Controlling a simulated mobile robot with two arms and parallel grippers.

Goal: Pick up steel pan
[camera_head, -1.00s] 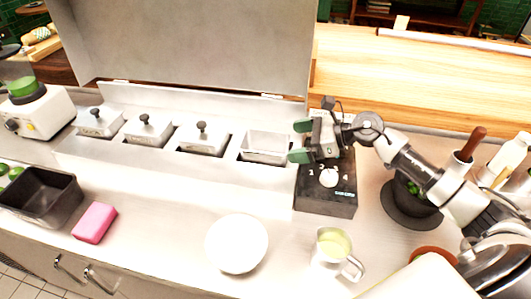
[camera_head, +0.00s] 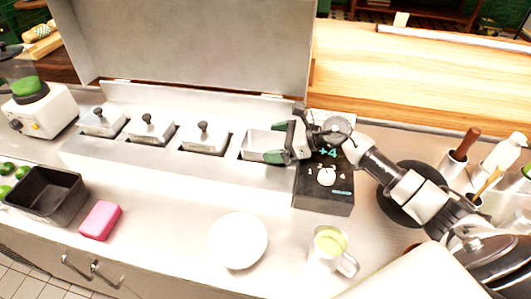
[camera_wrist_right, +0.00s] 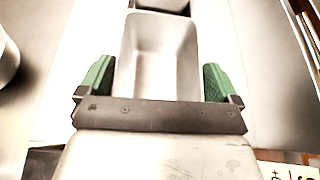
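The steel pan (camera_head: 258,143) is an open, empty metal pan in the rightmost slot of the steel counter unit. It also shows in the right wrist view (camera_wrist_right: 160,62), running up the picture between the fingers. My right gripper (camera_head: 280,143) is at the right end of the pan, its green fingers apart. In the right wrist view the fingers of the gripper (camera_wrist_right: 158,80) lie on either side of the pan's near end, and I cannot tell if they touch it. The gripper covers part of the pan in the head view. My left gripper is not in view.
Several lidded pans (camera_head: 152,130) sit left of the steel pan, below a raised steel lid (camera_head: 190,45). A white bowl (camera_head: 238,241), a jug (camera_head: 328,248) and a pink sponge (camera_head: 100,219) stand in front.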

